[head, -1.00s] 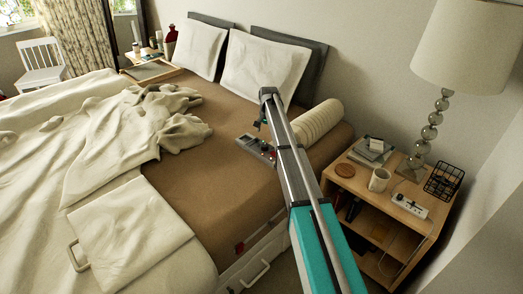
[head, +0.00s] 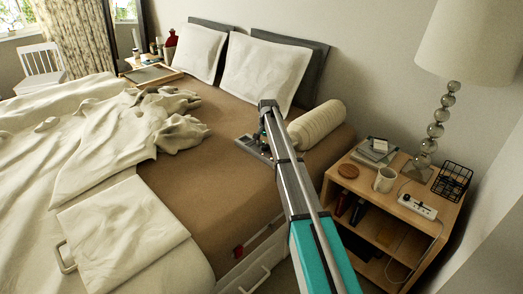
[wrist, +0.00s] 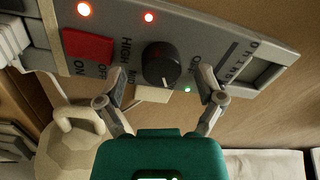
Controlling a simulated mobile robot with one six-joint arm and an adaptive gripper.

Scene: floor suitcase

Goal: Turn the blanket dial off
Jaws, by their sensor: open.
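The grey blanket control box (wrist: 210,70) lies on the brown bed sheet; in the head view the box (head: 249,146) is partly hidden by my arm. Its black round dial (wrist: 161,64) has a white pointer mark aimed toward the bottom of the wrist view. A red ON/OFF rocker switch (wrist: 88,46) sits further left. My gripper (wrist: 163,80) is open, one finger on each side of the dial's lower part. I cannot tell whether the fingers touch it.
Two red lights and a green light (wrist: 187,89) glow on the box. A rolled bolster (head: 317,125) and pillows (head: 262,70) lie beyond. A nightstand (head: 350,190) with a mug and lamp stands at right.

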